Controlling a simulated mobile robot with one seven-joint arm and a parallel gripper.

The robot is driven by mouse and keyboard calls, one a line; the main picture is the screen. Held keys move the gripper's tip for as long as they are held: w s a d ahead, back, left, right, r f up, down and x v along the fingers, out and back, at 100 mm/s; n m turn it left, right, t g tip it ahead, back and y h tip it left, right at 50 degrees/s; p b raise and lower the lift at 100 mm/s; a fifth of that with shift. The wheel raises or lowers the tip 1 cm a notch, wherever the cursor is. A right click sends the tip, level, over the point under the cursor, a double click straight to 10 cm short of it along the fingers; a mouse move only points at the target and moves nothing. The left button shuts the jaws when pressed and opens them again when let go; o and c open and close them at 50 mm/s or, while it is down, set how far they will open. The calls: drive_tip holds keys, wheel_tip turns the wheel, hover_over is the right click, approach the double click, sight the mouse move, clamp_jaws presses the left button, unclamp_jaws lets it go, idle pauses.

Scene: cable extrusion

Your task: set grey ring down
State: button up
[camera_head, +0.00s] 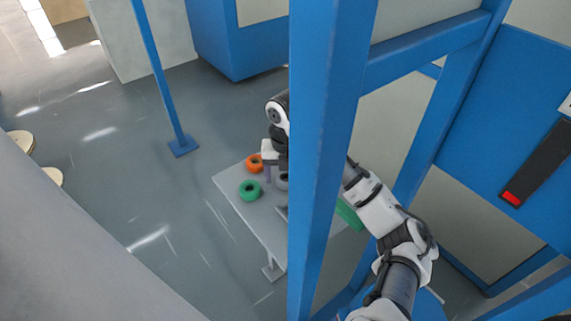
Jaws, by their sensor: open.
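A grey ring (281,181) shows in part on the grey table, just left of the blue post, which hides the rest of it. My gripper (269,172) is above the table, pointing down close beside the grey ring. Its fingers are small in the picture and partly overlap the rings, and they are open. An orange ring (254,164) lies to the left of my gripper. A green ring (250,190) lies nearer the front left of the table. I cannot tell whether the fingers touch the grey ring.
The table (240,214) has bare surface near its left front edge. A thick blue post (322,160) stands in front of my arm and hides the table's middle. A green object (348,214) shows right of the post. A thin blue post (158,75) stands on the floor at left.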

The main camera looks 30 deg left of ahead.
wheel_tip(320, 180, up, 12)
drive_tip(key=b, duration=0.1)
drive_tip(key=shift+r, duration=0.15)
idle(0.5)
